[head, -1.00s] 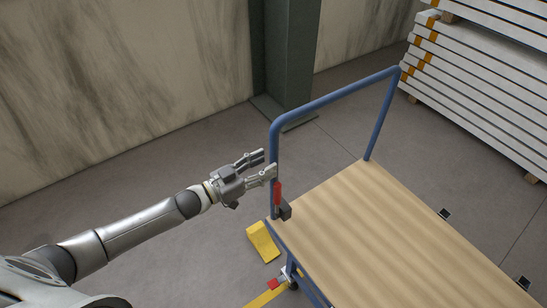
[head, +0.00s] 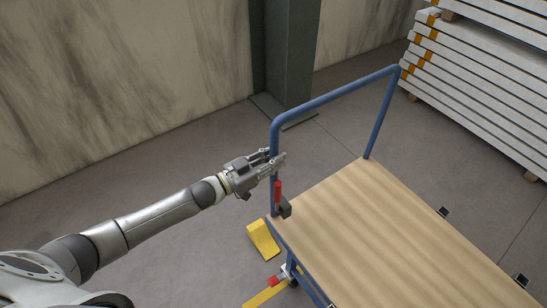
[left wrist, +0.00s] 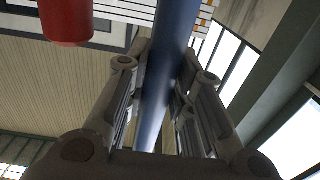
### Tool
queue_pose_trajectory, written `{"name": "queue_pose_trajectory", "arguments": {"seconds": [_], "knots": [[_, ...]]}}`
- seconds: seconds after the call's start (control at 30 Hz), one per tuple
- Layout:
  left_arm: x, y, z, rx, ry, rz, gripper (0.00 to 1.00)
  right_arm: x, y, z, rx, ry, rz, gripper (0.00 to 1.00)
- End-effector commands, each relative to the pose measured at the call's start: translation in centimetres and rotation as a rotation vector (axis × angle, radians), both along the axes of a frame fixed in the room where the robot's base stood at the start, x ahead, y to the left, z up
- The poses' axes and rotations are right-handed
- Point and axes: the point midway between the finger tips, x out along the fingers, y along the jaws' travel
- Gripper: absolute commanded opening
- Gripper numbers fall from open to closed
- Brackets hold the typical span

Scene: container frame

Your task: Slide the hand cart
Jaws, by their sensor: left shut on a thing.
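The hand cart (head: 390,225) has a flat wooden deck and a blue tubular push handle (head: 335,93) standing at its far left end. My left gripper (head: 274,160) is at the near upright post of that handle, shut on it, with a finger on either side. In the left wrist view the blue post (left wrist: 172,60) runs between the two fingers (left wrist: 155,100). A red-handled lever (head: 278,192) on a dark block sits just below the gripper, at the deck corner. It shows as a red cylinder (left wrist: 65,20) in the left wrist view. My right gripper is not in view.
A yellow wedge (head: 263,240) lies on the floor beside the cart's left end. A yellow strip (head: 265,294) is near a wheel. A green column (head: 286,55) and stained wall (head: 120,80) stand behind. Stacked white panels (head: 480,80) fill the upper right. Grey floor around the cart is mostly clear.

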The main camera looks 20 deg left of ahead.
Motion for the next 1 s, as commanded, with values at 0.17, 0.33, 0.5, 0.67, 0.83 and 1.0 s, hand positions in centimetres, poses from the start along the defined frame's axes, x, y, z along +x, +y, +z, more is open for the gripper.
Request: {"name": "queue_pose_trajectory", "arguments": {"seconds": [0.17,0.33,0.5,0.67,0.83,1.0], "knots": [[0.0,0.0,0.0,-0.001,0.001,0.0,0.0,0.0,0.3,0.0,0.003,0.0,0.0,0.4],[-0.4,-0.5,0.1,-0.002,0.002,-0.001,0.0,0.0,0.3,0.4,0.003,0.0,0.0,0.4],[-2.4,-2.9,0.2,-0.006,0.005,-0.006,0.0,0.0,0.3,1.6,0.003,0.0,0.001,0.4],[-5.1,-6.5,0.3,-0.011,0.007,-0.009,0.0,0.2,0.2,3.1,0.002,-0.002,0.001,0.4],[-7.8,-10.0,0.2,-0.011,0.007,-0.006,0.0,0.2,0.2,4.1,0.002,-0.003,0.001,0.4],[-9.8,-12.5,0.2,-0.008,0.003,-0.001,0.0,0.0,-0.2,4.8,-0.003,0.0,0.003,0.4]]}}
